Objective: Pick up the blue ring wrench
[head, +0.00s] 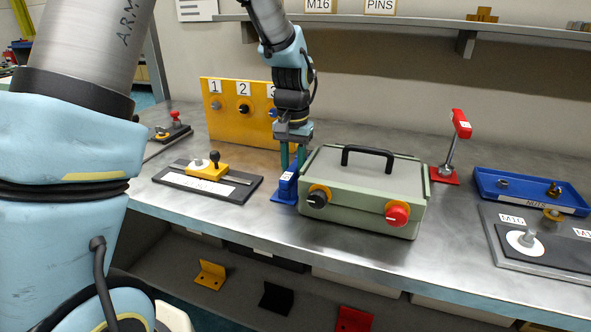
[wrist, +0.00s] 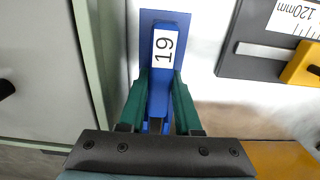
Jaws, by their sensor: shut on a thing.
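A blue piece with a white "19" label (wrist: 165,47) stands on a flat blue base plate (wrist: 147,20), and it also shows in the head view (head: 285,186), left of the green-grey box. My gripper (head: 292,165) points down over it. In the wrist view my gripper's green fingers (wrist: 160,85) lie on either side of the blue piece. A brighter blue part, which I take for the blue ring wrench (wrist: 155,126), shows between the fingers near the palm. The gripper is shut on it. The wrench's ring end cannot be made out.
The box (head: 365,190) with a black handle and two knobs stands close on the right. A black plate with a yellow slider (head: 207,172) lies left. A yellow numbered panel (head: 240,112) stands behind. A red-handled lever (head: 452,145) and blue nut tray (head: 530,192) are farther right.

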